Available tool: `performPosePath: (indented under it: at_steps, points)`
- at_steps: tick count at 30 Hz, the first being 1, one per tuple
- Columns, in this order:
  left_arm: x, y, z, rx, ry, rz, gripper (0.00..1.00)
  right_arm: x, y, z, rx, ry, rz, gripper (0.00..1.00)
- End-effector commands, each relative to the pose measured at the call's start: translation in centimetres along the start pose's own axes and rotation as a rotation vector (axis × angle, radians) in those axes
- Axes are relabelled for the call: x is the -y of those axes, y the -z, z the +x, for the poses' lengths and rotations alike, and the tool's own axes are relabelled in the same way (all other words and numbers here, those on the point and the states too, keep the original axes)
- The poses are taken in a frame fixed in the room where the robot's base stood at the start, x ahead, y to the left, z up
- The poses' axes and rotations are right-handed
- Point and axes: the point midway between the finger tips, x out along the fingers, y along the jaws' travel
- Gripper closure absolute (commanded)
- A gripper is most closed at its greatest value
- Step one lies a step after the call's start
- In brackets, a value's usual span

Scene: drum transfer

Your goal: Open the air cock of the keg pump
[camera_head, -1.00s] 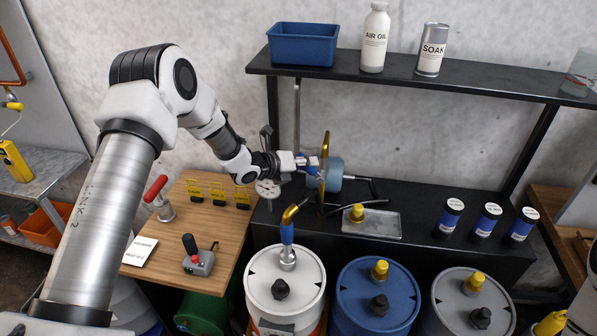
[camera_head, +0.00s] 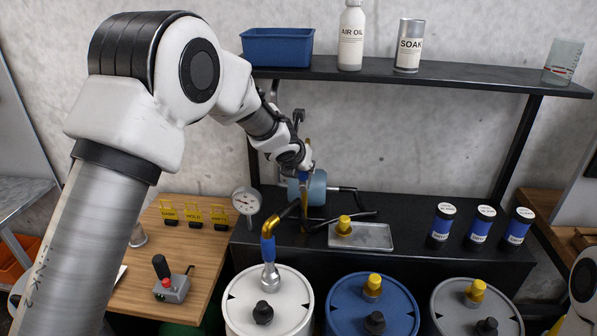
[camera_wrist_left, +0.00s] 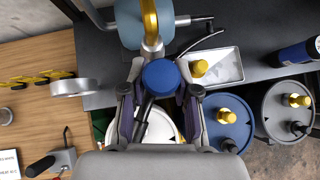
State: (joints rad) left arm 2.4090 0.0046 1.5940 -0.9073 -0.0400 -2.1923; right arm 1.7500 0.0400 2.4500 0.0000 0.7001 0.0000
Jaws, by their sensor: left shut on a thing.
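My left gripper (camera_head: 304,170) is at the pump on the black bench. In the left wrist view its fingers (camera_wrist_left: 160,95) are shut on a round blue knob (camera_wrist_left: 160,75). Beyond the knob are a silver collar (camera_wrist_left: 152,47) and a gold pipe (camera_wrist_left: 150,18). The light blue pump body (camera_head: 318,187) is beside the gripper, and it also shows in the wrist view (camera_wrist_left: 131,30). I cannot tell the turn of the cock, as the wrist and fingers hide much of it in the head view. My right gripper is out of view.
In front stand a white drum (camera_head: 290,315) with a blue-gripped gold spout (camera_head: 268,250), a blue drum (camera_head: 345,310) and a grey drum (camera_head: 450,315). A gauge (camera_head: 246,201) is left of the pump. A metal tray (camera_head: 375,236) lies to its right. A black shelf (camera_head: 450,83) is above.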

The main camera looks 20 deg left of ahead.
Motion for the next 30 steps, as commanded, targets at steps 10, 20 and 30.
performPosePath:
  at_steps: [10, 20, 30]
  points:
    - [0.17, 0.4, 0.25, -0.012, -0.021, 0.021, 1.0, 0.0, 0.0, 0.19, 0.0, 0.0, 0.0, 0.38]
    - [0.15, 0.39, 0.24, -0.012, -0.02, 0.02, 0.44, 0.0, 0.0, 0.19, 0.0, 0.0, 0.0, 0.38]
    - [0.16, 0.09, -0.57, -0.007, -0.02, 0.018, 0.44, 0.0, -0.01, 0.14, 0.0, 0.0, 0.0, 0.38]
